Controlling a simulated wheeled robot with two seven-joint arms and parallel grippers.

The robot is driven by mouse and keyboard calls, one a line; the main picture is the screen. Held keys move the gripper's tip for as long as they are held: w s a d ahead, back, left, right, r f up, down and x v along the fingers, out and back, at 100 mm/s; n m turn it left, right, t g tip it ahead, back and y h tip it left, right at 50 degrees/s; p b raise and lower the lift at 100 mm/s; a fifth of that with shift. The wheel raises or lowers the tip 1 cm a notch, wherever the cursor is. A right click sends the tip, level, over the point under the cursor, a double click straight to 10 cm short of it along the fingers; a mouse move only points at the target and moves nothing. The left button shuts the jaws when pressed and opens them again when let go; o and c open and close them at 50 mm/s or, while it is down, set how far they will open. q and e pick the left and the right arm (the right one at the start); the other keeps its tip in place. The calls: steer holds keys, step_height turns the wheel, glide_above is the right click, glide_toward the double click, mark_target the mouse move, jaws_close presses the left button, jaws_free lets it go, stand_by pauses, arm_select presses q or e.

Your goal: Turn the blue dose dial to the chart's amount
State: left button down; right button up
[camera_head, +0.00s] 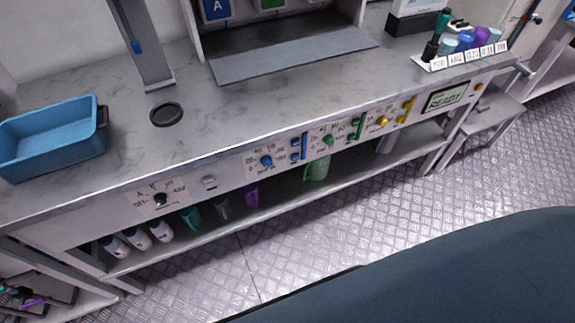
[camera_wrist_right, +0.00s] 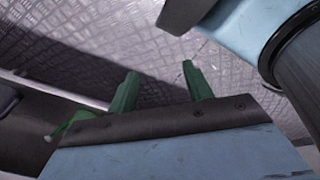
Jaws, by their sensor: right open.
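The blue dose dial (camera_head: 266,161) is a small round knob on the bench's front panel, with small markings around it too small to read. A blue slider or lever (camera_head: 299,147) sits just right of it. I cannot make out a dose chart; a blue sign marked A (camera_head: 216,8) is cut off by the top edge of the head view. My right gripper (camera_wrist_right: 158,82) shows only in the right wrist view. Its two green fingers are apart and empty, with metal floor behind them and no dial between them. My left gripper is in neither view.
The panel also carries a black knob (camera_head: 160,200), a green dial (camera_head: 328,140), a yellow dial (camera_head: 382,121) and a screen reading READY (camera_head: 445,98). A blue bin (camera_head: 52,140) stands at left. Floor in front is clear.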

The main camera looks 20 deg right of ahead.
steer(key=w+a+n+t+b, duration=0.2)
steer(key=w+n+t+b, duration=0.25)
steer(key=w+n, duration=0.6)
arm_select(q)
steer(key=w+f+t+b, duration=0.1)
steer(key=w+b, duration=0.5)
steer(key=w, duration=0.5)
arm_select(e)
steer(key=n+t+b, duration=0.6)
steer(key=n+t, duration=0.5)
steer(key=n, duration=0.7)
glide_toward(269, 165)
steer(key=shift+g+y, duration=0.25)
steer(key=shift+y, duration=0.15)
steer(key=w, duration=0.7)
steer(key=shift+w+r+b, duration=0.15)
steer(key=shift+w+b, duration=0.1)
steer(key=shift+b, duration=0.1)
steer(key=shift+w, duration=0.4)
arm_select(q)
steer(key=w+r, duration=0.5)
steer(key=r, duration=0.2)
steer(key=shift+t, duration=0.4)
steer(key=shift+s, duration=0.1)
arm_select(e)
steer(key=c, duration=1)
